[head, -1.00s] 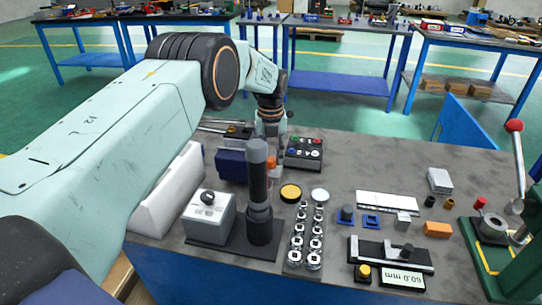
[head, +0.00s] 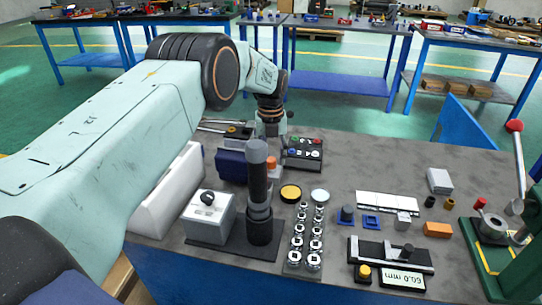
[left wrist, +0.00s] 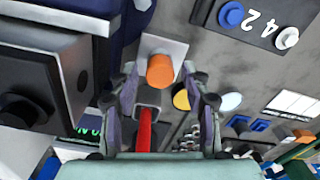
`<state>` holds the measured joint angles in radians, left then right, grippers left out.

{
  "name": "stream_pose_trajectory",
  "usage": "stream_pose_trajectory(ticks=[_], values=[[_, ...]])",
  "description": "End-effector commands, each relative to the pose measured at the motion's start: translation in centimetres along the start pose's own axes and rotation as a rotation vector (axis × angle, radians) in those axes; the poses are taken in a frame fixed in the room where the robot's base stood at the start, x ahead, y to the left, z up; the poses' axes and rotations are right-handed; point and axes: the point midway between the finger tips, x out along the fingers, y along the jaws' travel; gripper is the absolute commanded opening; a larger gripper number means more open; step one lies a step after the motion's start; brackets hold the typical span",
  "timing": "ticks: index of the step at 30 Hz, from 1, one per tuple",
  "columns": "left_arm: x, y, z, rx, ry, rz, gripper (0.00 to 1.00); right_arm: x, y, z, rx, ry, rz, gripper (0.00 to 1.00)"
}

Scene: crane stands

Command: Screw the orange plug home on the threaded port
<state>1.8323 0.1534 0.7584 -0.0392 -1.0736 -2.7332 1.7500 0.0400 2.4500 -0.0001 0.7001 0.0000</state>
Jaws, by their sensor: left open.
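The orange plug (head: 271,161) stands on a light grey block behind the dark upright cylinder in the head view. In the left wrist view the orange plug (left wrist: 160,70) sits upright on a grey plate (left wrist: 172,47). The threaded port is hidden under it, so I cannot tell how deep the plug sits. My left gripper (left wrist: 168,84) is open, its fingers on either side of the plug with gaps between. In the head view my left gripper (head: 271,130) is small and just behind the plug. My right gripper is not in view.
A dark upright cylinder (head: 259,190) and a grey box (head: 208,216) stand in front of the plug. A button box (head: 304,153) is to its right, and a dark blue block (head: 231,165) to its left. The bench's back right is mostly clear.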

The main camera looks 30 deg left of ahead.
Motion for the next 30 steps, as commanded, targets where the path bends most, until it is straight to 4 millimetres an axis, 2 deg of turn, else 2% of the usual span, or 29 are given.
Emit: stream_pose_trajectory(ticks=[4,13,20,30], values=[[-0.1,0.0,0.0,-0.058,0.000,0.000,0.48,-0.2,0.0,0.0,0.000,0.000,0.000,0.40],[-0.1,0.0,0.0,-0.386,-0.002,-0.001,0.48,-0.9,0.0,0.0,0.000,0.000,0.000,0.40],[0.0,0.0,0.0,-0.495,-0.002,-0.002,0.48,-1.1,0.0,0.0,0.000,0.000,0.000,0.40],[-0.1,0.0,0.0,-0.850,-0.004,-0.004,0.48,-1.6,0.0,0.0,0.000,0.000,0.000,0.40]])
